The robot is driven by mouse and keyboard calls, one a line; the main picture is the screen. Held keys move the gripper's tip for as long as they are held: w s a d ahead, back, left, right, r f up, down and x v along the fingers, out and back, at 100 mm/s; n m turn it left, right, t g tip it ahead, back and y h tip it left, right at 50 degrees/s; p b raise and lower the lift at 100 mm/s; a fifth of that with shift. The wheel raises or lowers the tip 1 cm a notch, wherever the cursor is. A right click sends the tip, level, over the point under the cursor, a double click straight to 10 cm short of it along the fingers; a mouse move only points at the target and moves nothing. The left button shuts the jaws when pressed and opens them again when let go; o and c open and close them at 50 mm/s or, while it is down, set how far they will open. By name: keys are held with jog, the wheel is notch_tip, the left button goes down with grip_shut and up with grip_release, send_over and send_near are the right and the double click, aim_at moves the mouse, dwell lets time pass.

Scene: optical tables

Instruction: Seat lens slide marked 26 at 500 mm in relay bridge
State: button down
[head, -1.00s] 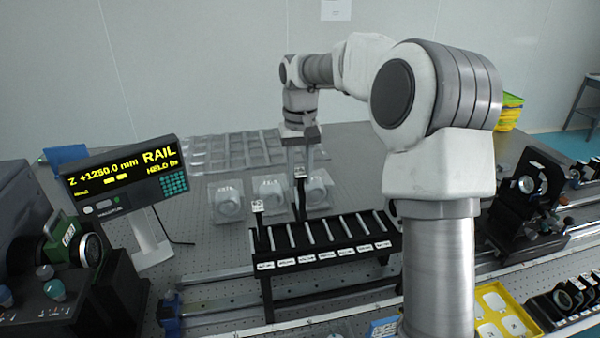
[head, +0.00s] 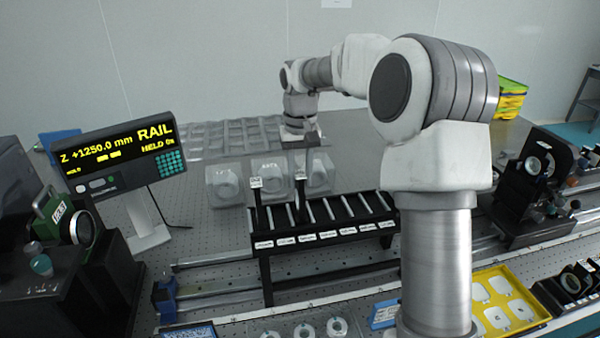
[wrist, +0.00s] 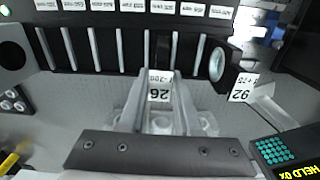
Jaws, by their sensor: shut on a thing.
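My gripper (wrist: 160,78) is shut on a lens slide (wrist: 159,90) with a white label that seems to read 26. In the head view the held slide (head: 300,188) stands upright at the black relay bridge (head: 322,248), over its left part. My fingers hide its lower end in the wrist view, so I cannot tell whether it rests in a slot. A second slide (head: 256,190) stands in the bridge's left end. In the wrist view it shows at the right, with a round lens and a label (wrist: 241,88) that seems to read 92.
The bridge has several pale slots and white labels along its front; those right of the held slide are empty. A readout (head: 118,160) shows Z +1250.0 mm, RAIL, HELD. Clear lens holders (head: 224,186) stand behind the bridge. A yellow tray (head: 505,300) lies front right.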

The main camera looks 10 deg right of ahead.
jog(key=shift+f, duration=0.25)
dwell(0.5)
jog(key=shift+c, duration=0.4)
grip_release()
jog(key=shift+r, duration=0.15)
jog(key=shift+r+p, duration=4.4)
jog(key=shift+r, duration=0.5)
